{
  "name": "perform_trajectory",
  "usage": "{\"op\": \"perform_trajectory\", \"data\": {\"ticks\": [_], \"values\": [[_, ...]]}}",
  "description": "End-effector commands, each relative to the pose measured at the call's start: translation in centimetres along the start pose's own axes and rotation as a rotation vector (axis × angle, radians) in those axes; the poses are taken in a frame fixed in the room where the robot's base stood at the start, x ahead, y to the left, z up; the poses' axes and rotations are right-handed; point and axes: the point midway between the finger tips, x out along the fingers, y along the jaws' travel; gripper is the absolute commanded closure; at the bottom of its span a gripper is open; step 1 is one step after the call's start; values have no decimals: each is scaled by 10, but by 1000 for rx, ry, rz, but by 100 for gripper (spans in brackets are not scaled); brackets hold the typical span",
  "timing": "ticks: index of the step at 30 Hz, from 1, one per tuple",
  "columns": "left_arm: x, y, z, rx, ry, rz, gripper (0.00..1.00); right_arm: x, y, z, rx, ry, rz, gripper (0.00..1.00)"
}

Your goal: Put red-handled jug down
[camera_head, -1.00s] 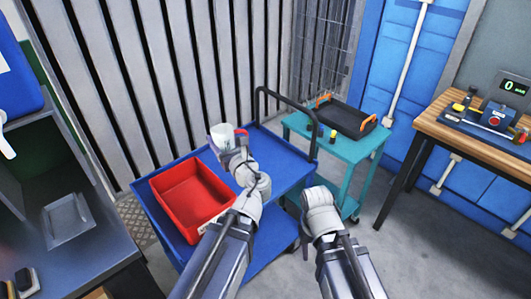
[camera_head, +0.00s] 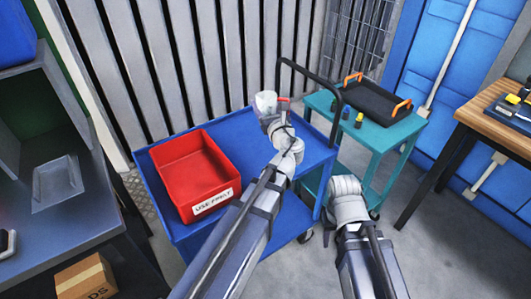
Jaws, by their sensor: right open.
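A small whitish jug (camera_head: 265,102) with a red handle (camera_head: 283,99) is over the far side of the blue cart top (camera_head: 238,133), near the cart's dark push handle.
A red bin (camera_head: 212,190) with a white label fills the cart's left part. A teal cart (camera_head: 378,135) with a black, orange-handled tray (camera_head: 372,104) stands to the right. A wooden workbench (camera_head: 492,120) is at the far right, a dark counter (camera_head: 85,215) at left.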

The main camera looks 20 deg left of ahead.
Motion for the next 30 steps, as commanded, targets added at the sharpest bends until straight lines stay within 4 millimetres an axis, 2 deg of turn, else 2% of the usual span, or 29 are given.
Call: {"op": "perform_trajectory", "data": {"ticks": [1,6,12,19,30], "values": [[11,-10,-26,0,0,-8,100,26,-2,-2,0,0,0,50],[36,-31,-66,0,0,-42,100,65,-6,-4,0,0,0,50],[61,-53,-104,0,0,-75,100,103,-10,-6,0,0,0,50],[77,-66,-126,0,0,-99,100,126,-12,-7,0,0,0,50],[81,-69,-132,0,0,-106,100,131,-12,-8,0,0,0,50]]}}
